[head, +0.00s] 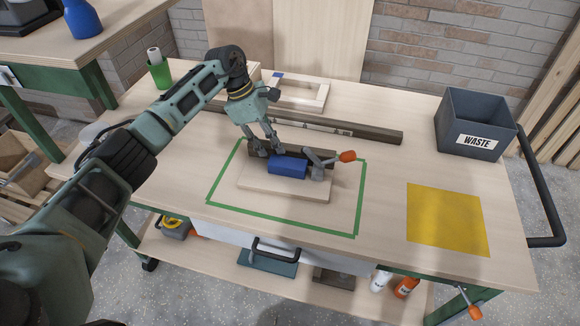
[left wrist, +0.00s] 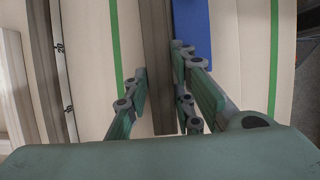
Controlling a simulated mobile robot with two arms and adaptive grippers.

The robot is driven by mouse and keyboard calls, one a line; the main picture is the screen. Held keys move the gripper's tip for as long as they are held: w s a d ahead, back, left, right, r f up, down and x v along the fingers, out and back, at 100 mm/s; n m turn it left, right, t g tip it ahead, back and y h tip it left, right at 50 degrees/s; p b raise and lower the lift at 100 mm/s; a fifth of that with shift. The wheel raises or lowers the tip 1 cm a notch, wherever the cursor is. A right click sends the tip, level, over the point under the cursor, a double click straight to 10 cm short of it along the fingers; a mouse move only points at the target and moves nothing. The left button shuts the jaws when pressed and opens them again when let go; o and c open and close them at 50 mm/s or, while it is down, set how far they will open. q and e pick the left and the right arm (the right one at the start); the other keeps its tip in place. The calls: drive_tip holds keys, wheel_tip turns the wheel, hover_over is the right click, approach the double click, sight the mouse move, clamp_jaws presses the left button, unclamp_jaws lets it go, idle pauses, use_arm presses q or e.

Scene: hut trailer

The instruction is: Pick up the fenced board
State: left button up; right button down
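The fenced board is a pale wooden base (head: 262,186) with a dark upright fence (head: 297,160) along its back. A blue block (head: 288,167) lies on it against the fence, beside a grey clamp with an orange handle (head: 347,156). It sits inside a green taped outline. My left gripper (head: 266,152) points down at the fence's left part, fingers apart. In the left wrist view the dark fence (left wrist: 157,40) runs between the fingers (left wrist: 160,80), with the blue block (left wrist: 192,25) to the right. Whether the fingers touch the fence is unclear. My right gripper is not in view.
Behind the board lie a long dark rail (head: 370,134) and a pale wooden frame (head: 310,96). A grey waste bin (head: 478,105) stands at the back right. A yellow square (head: 447,219) marks bare tabletop at right. A green cup (head: 160,75) stands at the back left.

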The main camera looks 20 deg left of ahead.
use_arm(q)
clamp_jaws()
drive_tip(key=shift+r, duration=0.1)
idle(0.3)
wheel_tip(320, 180, up, 10)
idle(0.5)
drive_tip(key=shift+f, duration=4.45)
drive_tip(key=shift+f, duration=0.35)
drive_tip(key=shift+f, duration=0.2)
